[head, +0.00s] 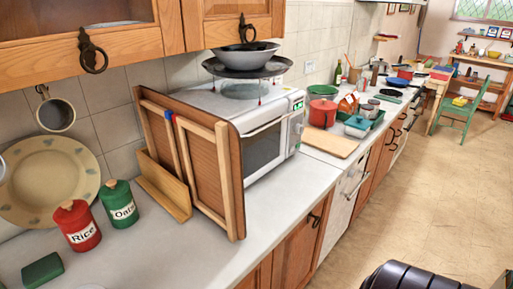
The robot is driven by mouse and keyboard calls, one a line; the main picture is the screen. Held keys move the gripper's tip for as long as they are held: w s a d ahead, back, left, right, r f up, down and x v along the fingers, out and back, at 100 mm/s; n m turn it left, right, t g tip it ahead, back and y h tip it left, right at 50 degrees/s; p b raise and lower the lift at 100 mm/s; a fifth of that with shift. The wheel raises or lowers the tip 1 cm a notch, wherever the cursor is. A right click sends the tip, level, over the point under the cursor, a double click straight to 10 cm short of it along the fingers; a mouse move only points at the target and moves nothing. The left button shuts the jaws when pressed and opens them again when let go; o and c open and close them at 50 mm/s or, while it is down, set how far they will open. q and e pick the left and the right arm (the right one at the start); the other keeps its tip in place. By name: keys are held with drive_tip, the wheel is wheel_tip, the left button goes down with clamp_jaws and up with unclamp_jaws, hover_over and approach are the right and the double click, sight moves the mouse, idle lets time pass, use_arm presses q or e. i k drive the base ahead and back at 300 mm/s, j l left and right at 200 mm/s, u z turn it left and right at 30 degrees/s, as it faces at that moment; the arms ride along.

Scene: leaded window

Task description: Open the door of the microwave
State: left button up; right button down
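A white microwave (262,150) stands on the counter in the middle of the head view, its front turned towards the lower right. Its door, with a dark window and a light bar handle (265,127) along the upper edge, looks shut. A green display is lit on the control panel (296,122) at its right end. A wooden panel or folded frame (208,160) stands upright at its left side and hides that side. Neither of my grippers is in view.
Bowls and a dark pan (248,67) are stacked on the microwave. Red and green canisters (77,228) stand left of the wooden panel. A cutting board (330,142) lies right of the microwave, near several pots.

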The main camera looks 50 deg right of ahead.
sight(264, 151)
drive_tip(key=z, duration=1.45)
drive_tip(key=i+l, duration=0.1)
drive_tip(key=u, duration=0.05)
